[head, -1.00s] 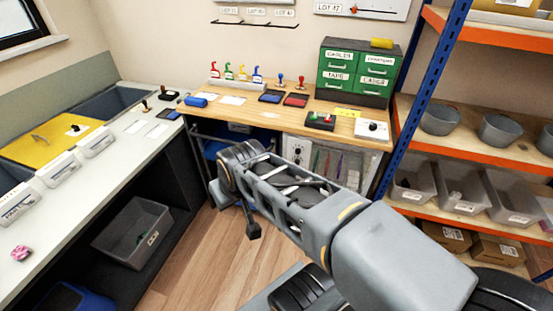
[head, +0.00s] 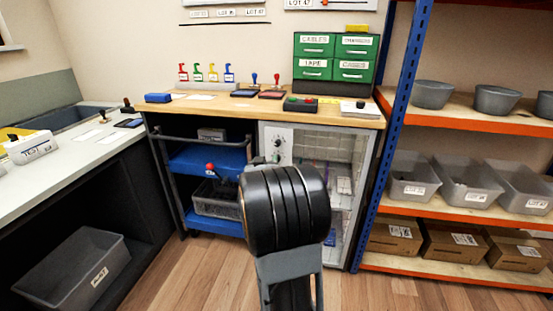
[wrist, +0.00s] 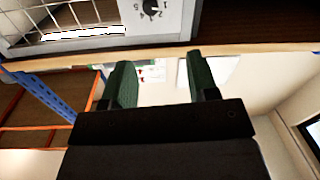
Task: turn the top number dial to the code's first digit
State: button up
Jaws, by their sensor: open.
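A white panel (head: 284,150) beside the wire-front cabinet under the wooden bench carries dark dials, with the top number dial (head: 279,142) in view above my arm. In the wrist view, which is upside down, a dark dial (wrist: 150,7) with printed digits around it sits at the top edge, close to the bench edge. My gripper (wrist: 160,68) is open, with two green-faced fingers and nothing between them. Its fingertips are apart from the dial in the picture. In the head view my arm hides the gripper. I cannot read a code.
The wire-front cabinet (head: 340,180) is shut. A cart with blue shelves (head: 207,160) stands left of it, and a blue post (head: 395,120) with orange shelving is at right. The wooden bench (head: 235,108) overhangs the panel. Wooden floor is clear in front.

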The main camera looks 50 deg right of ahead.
aim_at(278, 144)
jog(key=x, duration=0.4)
jog(key=b+x, duration=0.1)
jog(key=x, duration=0.4)
jog(key=s+b+x, duration=0.1)
jog(key=x, duration=0.4)
jog(key=shift+d+f, duration=0.25)
jog(key=shift+d, duration=0.25)
jog(key=c, duration=0.9)
jog(key=shift+m, duration=0.3)
jog(key=m+b, duration=0.3)
jog(key=m, duration=0.1)
jog(key=shift+f+h, duration=0.1)
jog(key=shift+h, duration=0.2)
jog(key=shift+m+b, duration=0.85)
jog(key=shift+m, duration=1.05)
